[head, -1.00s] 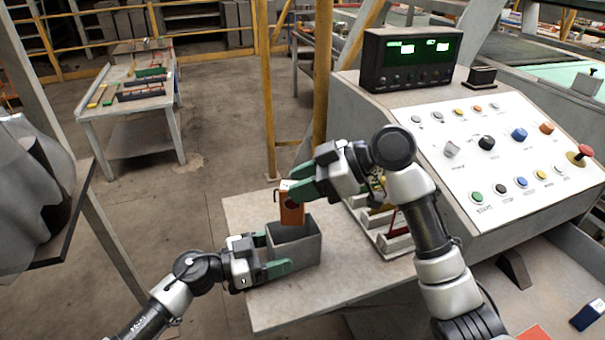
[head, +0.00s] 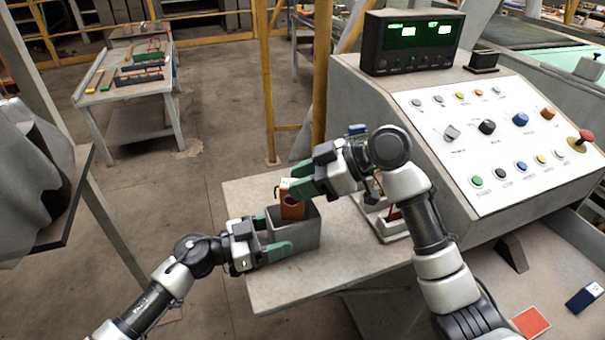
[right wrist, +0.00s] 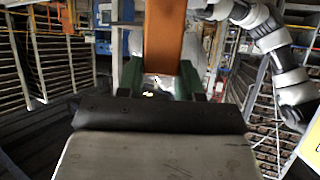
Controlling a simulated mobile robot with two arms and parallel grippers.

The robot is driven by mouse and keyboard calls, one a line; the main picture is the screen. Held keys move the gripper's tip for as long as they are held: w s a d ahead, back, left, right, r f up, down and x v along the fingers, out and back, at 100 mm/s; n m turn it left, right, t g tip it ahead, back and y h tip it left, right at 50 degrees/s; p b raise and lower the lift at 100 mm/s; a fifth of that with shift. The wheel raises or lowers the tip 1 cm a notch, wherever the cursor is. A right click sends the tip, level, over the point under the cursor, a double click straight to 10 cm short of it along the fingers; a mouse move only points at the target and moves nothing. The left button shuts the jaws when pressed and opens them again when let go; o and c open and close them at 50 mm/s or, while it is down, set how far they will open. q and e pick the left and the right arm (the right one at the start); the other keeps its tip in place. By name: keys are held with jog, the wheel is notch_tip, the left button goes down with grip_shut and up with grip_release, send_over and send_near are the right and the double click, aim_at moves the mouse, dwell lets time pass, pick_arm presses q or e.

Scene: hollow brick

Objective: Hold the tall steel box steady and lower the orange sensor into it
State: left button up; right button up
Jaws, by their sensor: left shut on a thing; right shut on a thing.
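The tall grey steel box (head: 305,239) stands on the light table, open at the top. My left gripper (head: 284,236) is shut on it from the left; one green finger lies along its near side, and the other is mostly hidden behind it. The orange sensor (head: 292,209) is upright, its lower end inside the box opening and its upper part above the rim. My right gripper (head: 290,188) is shut on the sensor's top. In the right wrist view the sensor (right wrist: 163,40) runs between the green fingers. The sensor's lower end is hidden by the box wall.
A pale rack (head: 388,222) stands on the table (head: 290,287) to the right of the box, partly behind my right arm. A control console (head: 505,150) with buttons rises at the right. The table front is clear.

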aim_at(303, 206)
jog(key=shift+f, duration=2.75)
pick_arm(q)
jog(key=shift+s, duration=0.1)
pick_arm(e)
jog(key=shift+s+f, duration=0.15)
jog(key=shift+f, duration=0.85)
pick_arm(q)
jog(key=shift+r, duration=0.1)
pick_arm(e)
jog(key=o, duration=1)
jog(key=shift+c, duration=0.2)
pick_arm(q)
jog(key=shift+w+a, duration=0.1)
jog(key=shift+w, duration=0.1)
pick_arm(e)
jog(key=shift+r, duration=0.65)
pick_arm(q)
jog(key=shift+s, duration=0.1)
pick_arm(e)
jog(key=shift+o, duration=0.4)
jog(key=shift+r, duration=5.7)
